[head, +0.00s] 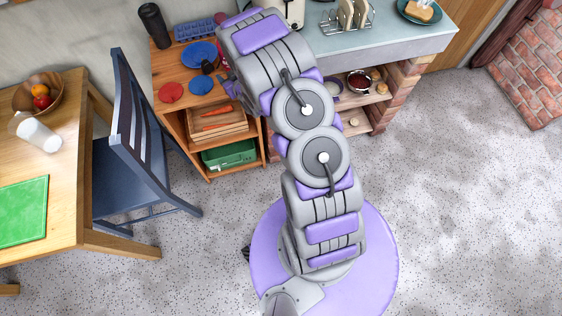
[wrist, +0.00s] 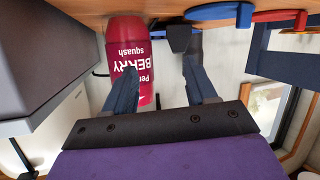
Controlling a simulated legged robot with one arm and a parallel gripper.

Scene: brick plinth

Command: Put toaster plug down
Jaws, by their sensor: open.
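A small black block, which looks like the toaster plug (wrist: 179,38), rests against the wooden top in the wrist view, which appears upside down. My gripper (wrist: 160,70) is open, its two dark fingers apart with nothing held between them. The plug lies just beyond the fingertips, nearer the right finger; I cannot tell whether they touch. In the head view my arm hides most of the gripper. The white toaster (head: 292,12) stands partly in view at the top, partly behind my arm.
A red berry squash bottle (wrist: 126,55) stands close to the left finger. A blue plate (head: 200,54) and red discs (head: 171,92) lie on the wooden shelf unit (head: 180,110). A toast rack (head: 352,18) stands on the grey counter. A blue chair (head: 135,150) is at left; floor at right is clear.

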